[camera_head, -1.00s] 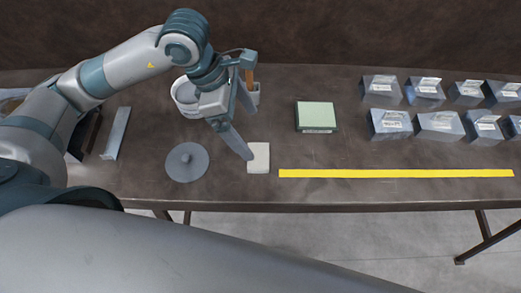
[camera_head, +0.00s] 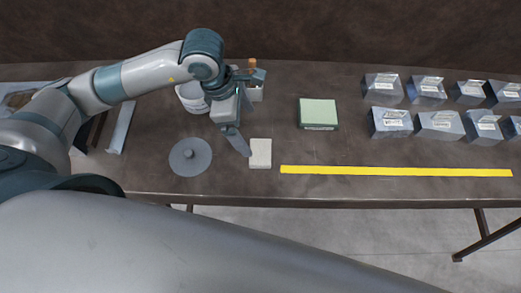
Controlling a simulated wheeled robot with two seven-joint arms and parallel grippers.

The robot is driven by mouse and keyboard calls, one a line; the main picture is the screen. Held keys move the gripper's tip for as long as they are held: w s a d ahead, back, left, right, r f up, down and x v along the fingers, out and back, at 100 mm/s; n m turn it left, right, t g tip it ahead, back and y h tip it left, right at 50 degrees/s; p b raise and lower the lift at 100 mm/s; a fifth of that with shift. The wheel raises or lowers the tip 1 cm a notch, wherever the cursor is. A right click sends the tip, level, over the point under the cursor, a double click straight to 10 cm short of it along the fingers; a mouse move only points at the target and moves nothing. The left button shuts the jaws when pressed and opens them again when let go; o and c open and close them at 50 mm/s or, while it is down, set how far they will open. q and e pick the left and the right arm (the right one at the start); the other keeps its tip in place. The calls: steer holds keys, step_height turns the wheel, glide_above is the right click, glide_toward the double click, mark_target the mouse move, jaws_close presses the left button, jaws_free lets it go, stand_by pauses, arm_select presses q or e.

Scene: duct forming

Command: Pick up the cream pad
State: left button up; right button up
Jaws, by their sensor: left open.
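The cream pad (camera_head: 260,154) lies flat on the brown table, right of a grey disc with a knob. My left gripper (camera_head: 246,150) reaches down from the upper left, its fingertips at the pad's left edge. It is open and holds nothing that I can see. One finger largely hides the other, and I cannot tell whether a fingertip touches the pad. My right gripper is not in view.
The grey disc (camera_head: 190,157) lies left of the pad. A yellow strip (camera_head: 395,171) runs to its right. A green block (camera_head: 318,114), a white bucket (camera_head: 190,97) behind my gripper and several metal duct pieces (camera_head: 390,122) stand farther back. The table's front edge is close.

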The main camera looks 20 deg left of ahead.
arm_select(q)
steer(key=p, duration=0.2)
glide_above(260, 151)
steer(key=a, duration=0.2)
steer(key=x, duration=0.4)
steer(key=a+x, duration=0.1)
steer(key=x, duration=0.1)
steer(key=shift+s+a+f, duration=0.15)
steer(key=shift+s+f, duration=0.05)
steer(key=shift+s, duration=0.15)
steer(key=shift+f, duration=0.3)
steer(key=shift+p+x, duration=0.9)
steer(key=shift+p, duration=0.2)
steer(key=shift+p+x, duration=0.5)
steer(key=shift+x, duration=0.55)
steer(key=shift+s+d+f, duration=0.15)
steer(key=shift+d+f, duration=0.05)
steer(key=shift+f, duration=0.5)
steer(key=c, duration=1.2)
